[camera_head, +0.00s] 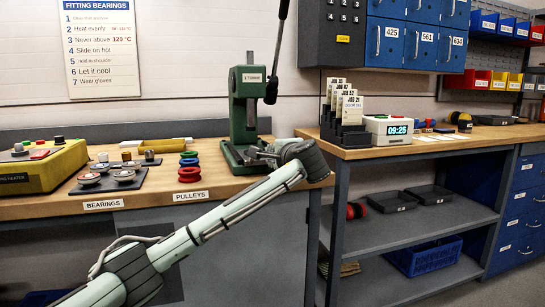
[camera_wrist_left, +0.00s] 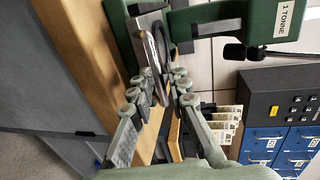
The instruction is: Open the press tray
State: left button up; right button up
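The green bench press (camera_head: 245,112) stands on the workbench, and part of it shows in the wrist view (camera_wrist_left: 215,20). In the wrist view a grey metal plate with a bright bar handle (camera_wrist_left: 152,50), apparently the press tray's front, sits low on the press. My left gripper (camera_wrist_left: 164,82) is at this handle, one finger on each side, with a gap between the fingers. Whether the pads touch the bar is not clear. In the head view my left wrist (camera_head: 298,155) hides the gripper's fingers and most of the tray front. My right gripper is not in view.
Red and green pulleys (camera_head: 188,170) and a dark board with bearings (camera_head: 110,178) lie left of the press. A yellow heater (camera_head: 40,165) stands further left. A clock box (camera_head: 388,129) and card rack (camera_head: 345,115) stand on the right bench (camera_head: 430,145).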

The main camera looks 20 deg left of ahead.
pick_arm(q)
jog(key=v, duration=1.2)
jog(key=s+a+f+n+g+h+p, duration=0.1)
jog(key=s+f+g+h, duration=0.25)
jog(key=f, duration=1.25)
jog(key=s+f+n+g+h, duration=0.2)
jog(key=s+f, duration=0.2)
jog(key=f, duration=1.2)
jog(key=s+a+f+n+g+h, duration=0.1)
jog(key=s+a+f, duration=0.4)
jog(key=s+f, duration=0.6)
jog(key=s+a+f+n+g+h+p, duration=0.1)
jog(key=s+a+f+n+g, duration=0.2)
jog(key=s+f, duration=0.9)
jog(key=s+a+n, duration=0.2)
jog(key=s, duration=0.4)
jog(key=shift+s+n, duration=0.3)
jog(key=shift+s, duration=0.1)
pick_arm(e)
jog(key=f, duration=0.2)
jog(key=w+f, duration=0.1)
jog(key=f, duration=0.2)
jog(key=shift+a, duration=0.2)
pick_arm(q)
jog(key=shift+f+g, duration=0.1)
jog(key=shift+g, duration=0.15)
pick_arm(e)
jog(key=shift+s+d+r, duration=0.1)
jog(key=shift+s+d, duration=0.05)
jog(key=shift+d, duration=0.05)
